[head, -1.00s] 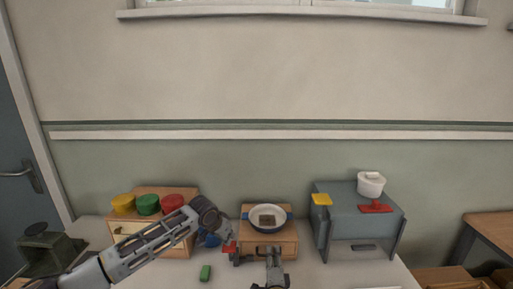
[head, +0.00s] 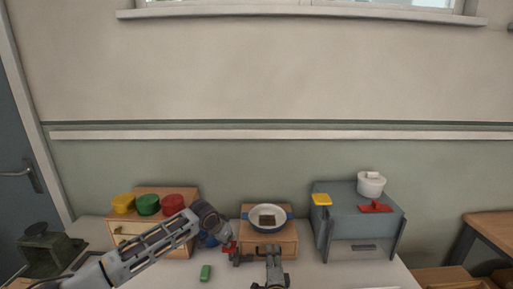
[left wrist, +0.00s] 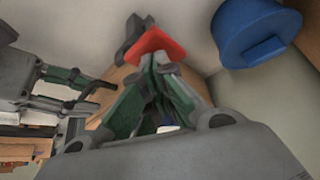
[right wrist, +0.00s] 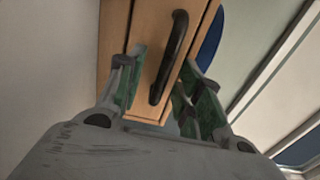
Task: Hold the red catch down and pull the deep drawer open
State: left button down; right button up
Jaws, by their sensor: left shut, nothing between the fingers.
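The wooden drawer cabinet (head: 289,238) stands at the middle of the table. Its front with a black bar handle (right wrist: 170,58) fills the top of the right wrist view. The red catch (head: 230,247) is at the cabinet's left side and shows as a red block in the left wrist view (left wrist: 165,44). My left gripper (left wrist: 152,62) is shut and empty, its tips at the red catch; I cannot tell how hard they press. My right gripper (right wrist: 163,65) is open, with the handle between its fingers. The drawer looks closed.
A white and blue dish (head: 268,217) rests on the cabinet. A blue pot (left wrist: 255,30) is close to the catch. A green block (head: 205,273) lies in front. A wooden box with coloured lids (head: 128,228) stands left, a grey cabinet (head: 345,225) right.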

pick_arm(q)
jog(key=shift+f, duration=0.3)
dwell(0.4)
jog(key=shift+f, duration=0.55)
pick_arm(e)
grip_shut()
jog(key=shift+s+f, duration=0.1)
jog(key=shift+s, duration=2.45)
